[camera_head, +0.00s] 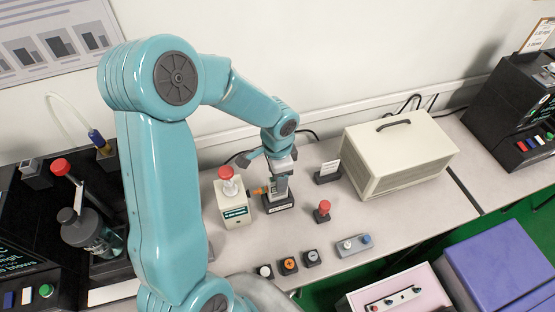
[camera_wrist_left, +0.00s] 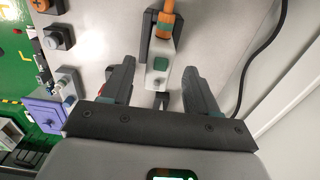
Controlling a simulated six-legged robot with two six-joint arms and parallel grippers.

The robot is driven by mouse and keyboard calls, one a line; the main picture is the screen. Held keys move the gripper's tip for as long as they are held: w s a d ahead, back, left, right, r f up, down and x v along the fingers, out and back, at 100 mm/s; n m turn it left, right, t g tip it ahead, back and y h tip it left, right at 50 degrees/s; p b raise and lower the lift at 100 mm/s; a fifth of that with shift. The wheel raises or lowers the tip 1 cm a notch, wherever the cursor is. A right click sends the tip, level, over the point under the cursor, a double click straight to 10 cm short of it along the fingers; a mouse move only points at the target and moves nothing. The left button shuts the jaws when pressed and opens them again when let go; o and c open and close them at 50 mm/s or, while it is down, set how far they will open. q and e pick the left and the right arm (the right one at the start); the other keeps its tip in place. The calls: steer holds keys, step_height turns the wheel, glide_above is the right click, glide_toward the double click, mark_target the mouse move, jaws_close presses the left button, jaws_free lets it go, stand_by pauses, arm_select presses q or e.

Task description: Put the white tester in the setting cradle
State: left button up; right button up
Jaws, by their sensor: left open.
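The white tester (camera_wrist_left: 161,68) has a green button and an orange end (camera_wrist_left: 168,14). A black block, apparently part of the cradle, also shows beside the tester in the wrist view (camera_wrist_left: 146,28). My left gripper (camera_head: 278,165) is above the tester, pointing down. In the wrist view its fingers (camera_wrist_left: 159,92) are open, one on each side of the tester, with gaps. My right gripper is not in view.
A white box with a red knob (camera_head: 234,207) stands close left of the cradle. A red button (camera_head: 322,211) and a small sign (camera_head: 327,173) are to the right, before a beige case (camera_head: 398,155). Several small button blocks (camera_head: 289,265) line the front edge.

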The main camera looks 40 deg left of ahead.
arm_select(q)
step_height(320, 180, up, 10)
stand_by(0.3)
steer(key=shift+s, duration=0.1)
stand_by(0.4)
